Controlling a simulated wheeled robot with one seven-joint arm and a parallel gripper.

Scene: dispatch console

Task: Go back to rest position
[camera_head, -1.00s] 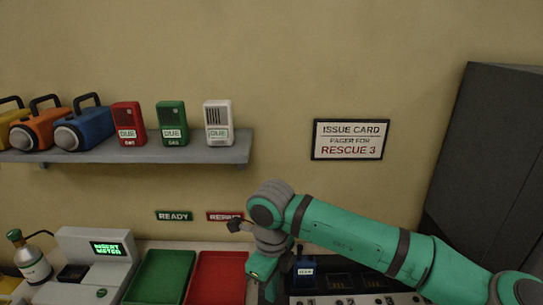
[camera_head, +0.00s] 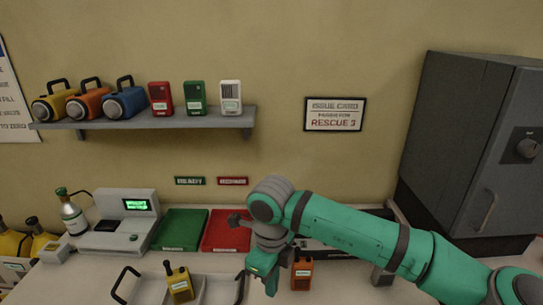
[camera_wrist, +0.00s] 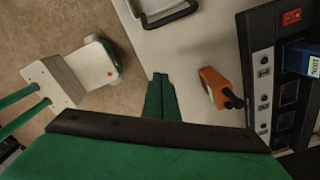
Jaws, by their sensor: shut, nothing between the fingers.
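My gripper (camera_head: 272,284) hangs low over the console counter, fingers pointing down, at the end of my teal arm. In the wrist view its green fingers (camera_wrist: 161,98) lie together with nothing between them. An orange handheld radio (camera_head: 302,271) stands on the counter just right of my gripper, apart from it. The same orange radio (camera_wrist: 214,88) shows right of the fingers in the wrist view. A yellow radio (camera_head: 179,284) stands in a grey handled tray (camera_head: 211,290) to the left.
Green (camera_head: 181,230) and red (camera_head: 222,222) trays lie behind, beside a meter station (camera_head: 126,229). A shelf (camera_head: 180,119) holds lamps and pagers. A grey cabinet (camera_head: 465,140) stands at right. A charger rack (camera_wrist: 272,85) with a blue radio (camera_wrist: 303,58) is near my arm.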

